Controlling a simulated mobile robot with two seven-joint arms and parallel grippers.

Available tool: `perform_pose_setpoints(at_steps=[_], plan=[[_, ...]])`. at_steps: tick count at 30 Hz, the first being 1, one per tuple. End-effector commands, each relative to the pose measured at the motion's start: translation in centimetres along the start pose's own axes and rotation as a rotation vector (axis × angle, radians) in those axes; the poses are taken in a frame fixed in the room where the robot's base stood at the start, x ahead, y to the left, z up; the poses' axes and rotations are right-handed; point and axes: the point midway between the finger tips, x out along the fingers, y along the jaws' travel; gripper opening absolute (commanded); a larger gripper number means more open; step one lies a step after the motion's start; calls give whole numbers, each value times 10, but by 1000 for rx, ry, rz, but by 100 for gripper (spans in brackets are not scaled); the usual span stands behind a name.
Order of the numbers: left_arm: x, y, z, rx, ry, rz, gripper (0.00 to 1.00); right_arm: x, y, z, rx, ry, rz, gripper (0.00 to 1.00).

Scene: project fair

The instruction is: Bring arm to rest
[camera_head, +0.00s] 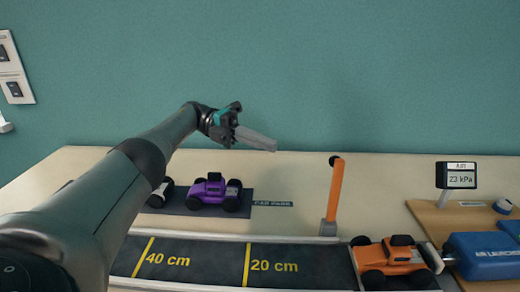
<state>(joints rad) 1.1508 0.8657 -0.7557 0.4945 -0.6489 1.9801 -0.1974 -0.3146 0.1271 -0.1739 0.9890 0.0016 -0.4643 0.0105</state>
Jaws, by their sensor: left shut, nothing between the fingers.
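My left arm comes in from the lower left and reaches over the table. My left gripper (262,139) is shut and empty, in the air above the table's back part, with its fingers pointing right. It is above and behind the purple toy car (208,191) as seen here, apart from it. My right gripper does not show.
The purple car stands on a dark car park strip (240,210), beside a partly hidden white car (160,194). An orange car (394,259) is on the marked track (205,262), next to a blue air launcher (482,256). An orange post (335,192) stands upright.

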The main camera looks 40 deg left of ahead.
Motion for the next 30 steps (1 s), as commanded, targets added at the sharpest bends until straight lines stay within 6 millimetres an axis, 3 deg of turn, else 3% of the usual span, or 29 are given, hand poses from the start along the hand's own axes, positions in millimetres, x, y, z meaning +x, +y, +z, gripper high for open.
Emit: perform_pose_setpoints(at_steps=[9,19,23,30], plan=[[-8,0,-1,1,-4,1,0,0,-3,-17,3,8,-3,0],[-9,-6,0,0,-3,1,0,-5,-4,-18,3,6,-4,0],[-11,-25,2,1,-3,0,0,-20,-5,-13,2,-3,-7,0],[-15,-76,10,1,-3,0,0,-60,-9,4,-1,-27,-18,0]])
